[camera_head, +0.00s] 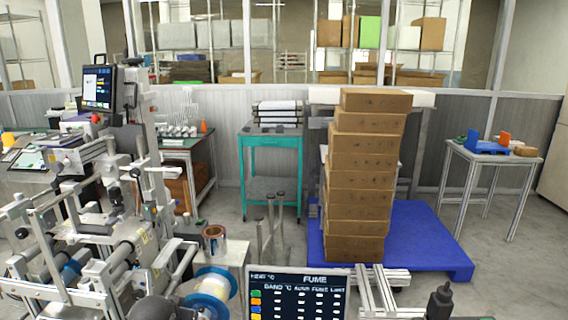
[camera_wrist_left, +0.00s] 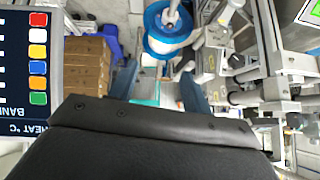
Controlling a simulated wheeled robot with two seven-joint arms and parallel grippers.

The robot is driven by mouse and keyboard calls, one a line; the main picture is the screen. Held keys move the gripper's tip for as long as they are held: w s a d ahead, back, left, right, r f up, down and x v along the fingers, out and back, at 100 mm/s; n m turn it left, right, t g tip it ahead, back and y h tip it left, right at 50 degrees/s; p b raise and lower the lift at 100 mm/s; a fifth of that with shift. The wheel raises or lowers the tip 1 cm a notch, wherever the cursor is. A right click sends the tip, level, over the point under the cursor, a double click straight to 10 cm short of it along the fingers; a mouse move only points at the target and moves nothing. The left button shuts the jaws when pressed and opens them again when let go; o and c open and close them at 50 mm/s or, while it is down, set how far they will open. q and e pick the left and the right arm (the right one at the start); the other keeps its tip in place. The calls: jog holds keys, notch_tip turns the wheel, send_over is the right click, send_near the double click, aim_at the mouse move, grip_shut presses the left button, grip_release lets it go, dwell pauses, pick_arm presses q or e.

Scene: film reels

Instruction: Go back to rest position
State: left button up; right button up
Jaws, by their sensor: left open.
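My left gripper (camera_wrist_left: 158,78) shows in the left wrist view, with its two dark fingers apart and nothing between them. Beyond the fingertips is a white film reel with blue flanges (camera_wrist_left: 168,40). The gripper looks apart from it, though the gap is hard to judge. The same reel (camera_head: 210,292) shows at the bottom of the head view, in front of the machine. A smaller roll with a brown core (camera_head: 214,241) stands on a small stand behind it. I cannot make out my left gripper in the head view. My right gripper is in neither view.
A film machine (camera_head: 75,245) fills the left. A control screen (camera_head: 298,295) stands at the bottom middle. Stacked cartons (camera_head: 358,180) stand on a blue pallet (camera_head: 425,245). A teal cart (camera_head: 272,150) and a side table (camera_head: 490,158) stand behind. Grey floor is free between them.

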pick_arm(q)
jog(key=s+d+f+g, duration=0.2)
jog(key=s+d+f, duration=0.2)
jog(key=s, duration=0.7)
jog(key=s+d+f+g+h, duration=0.1)
jog(key=s+d+f, duration=0.3)
jog(key=s+f, duration=0.5)
jog(key=s+d+f+g+h, duration=0.1)
jog(key=s+d+f+g, duration=0.2)
jog(key=s+f, duration=0.4)
jog(key=s+d, duration=0.1)
jog(key=s, duration=0.5)
jog(key=shift+s+d+m, duration=0.25)
jog(key=shift+s+m, duration=0.1)
jog(key=shift+m, duration=0.05)
